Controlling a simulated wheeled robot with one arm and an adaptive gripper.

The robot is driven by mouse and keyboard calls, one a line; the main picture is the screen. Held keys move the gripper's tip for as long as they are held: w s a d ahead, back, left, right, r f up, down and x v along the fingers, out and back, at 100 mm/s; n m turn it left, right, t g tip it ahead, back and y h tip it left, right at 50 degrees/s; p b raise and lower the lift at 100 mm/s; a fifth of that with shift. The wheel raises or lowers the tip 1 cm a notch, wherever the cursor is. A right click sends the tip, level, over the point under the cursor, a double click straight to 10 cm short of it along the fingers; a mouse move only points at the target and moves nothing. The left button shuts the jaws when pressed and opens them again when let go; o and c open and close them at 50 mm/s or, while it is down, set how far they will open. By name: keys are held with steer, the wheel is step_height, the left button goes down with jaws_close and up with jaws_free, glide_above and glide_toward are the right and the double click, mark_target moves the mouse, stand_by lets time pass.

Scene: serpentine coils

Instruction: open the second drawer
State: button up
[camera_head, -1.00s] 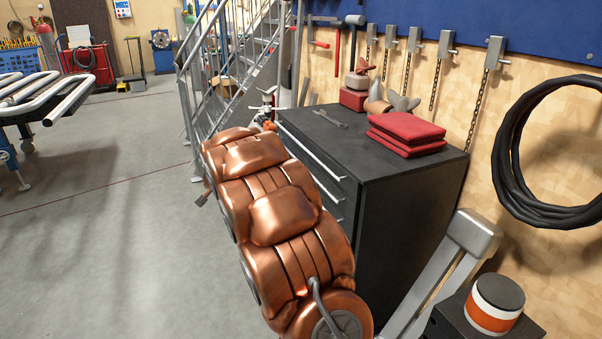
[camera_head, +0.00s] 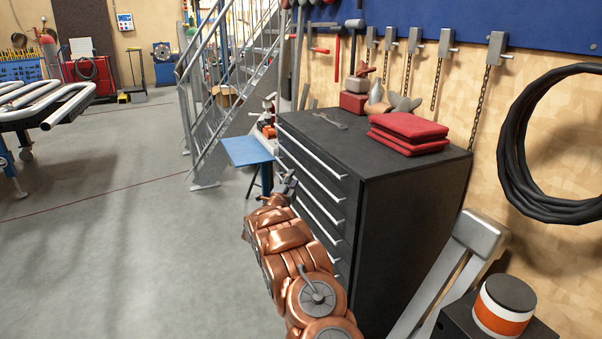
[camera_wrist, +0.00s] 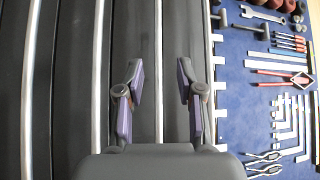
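The dark drawer cabinet (camera_head: 410,215) stands against the wall, with several drawers with long silver handles on its left face. The drawers look closed. The second handle from the top (camera_head: 312,190) shows in the head view. My gripper (camera_head: 290,183) is small and partly hidden by my copper arm, close to the drawer fronts. In the wrist view my gripper (camera_wrist: 160,85) is open, with one finger on each side of a silver handle (camera_wrist: 158,60).
Red cloths (camera_head: 408,132) and a wrench (camera_head: 330,120) lie on the cabinet top. A small blue table (camera_head: 246,150) and metal stairs (camera_head: 215,110) stand beyond the cabinet. A grey post (camera_head: 450,270) stands close in front.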

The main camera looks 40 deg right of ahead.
steer(key=s+p+x, duration=0.1)
steer(key=x, duration=0.7)
steer(key=shift+d+m, duration=0.2)
steer(key=shift+m, duration=0.1)
stand_by(0.4)
steer(key=shift+w+f, duration=0.1)
steer(key=shift+f, duration=0.05)
steer(key=shift+c, duration=0.4)
jaws_close()
